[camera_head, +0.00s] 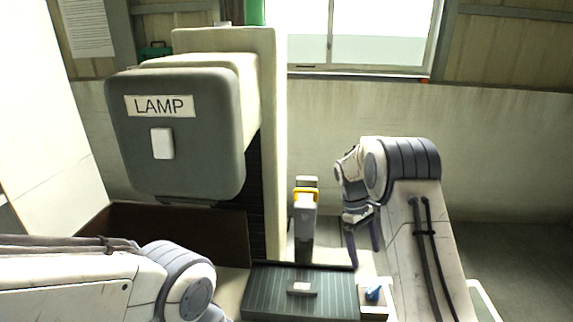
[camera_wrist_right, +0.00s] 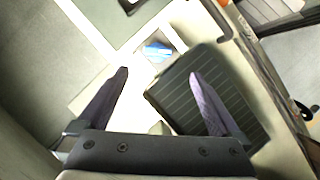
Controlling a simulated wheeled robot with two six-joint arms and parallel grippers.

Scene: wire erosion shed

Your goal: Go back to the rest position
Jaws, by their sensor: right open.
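My right gripper (camera_head: 364,248) hangs with its purple fingers pointing down, right of the grey post and above the back right of the ribbed dark table. In the right wrist view the gripper (camera_wrist_right: 158,74) has its fingers spread wide, with nothing between them. The ribbed table (camera_wrist_right: 228,95) shows below and beyond the right finger there. My left arm (camera_head: 100,280) comes in at the lower left; its gripper is outside the picture.
A grey machine head (camera_head: 195,172) marked LAMP, with a white switch (camera_head: 162,143), overhangs the left. A grey post (camera_head: 304,226) with a yellow part stands behind the ribbed table (camera_head: 270,300). A blue object (camera_head: 374,293) lies beside the table's right edge.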

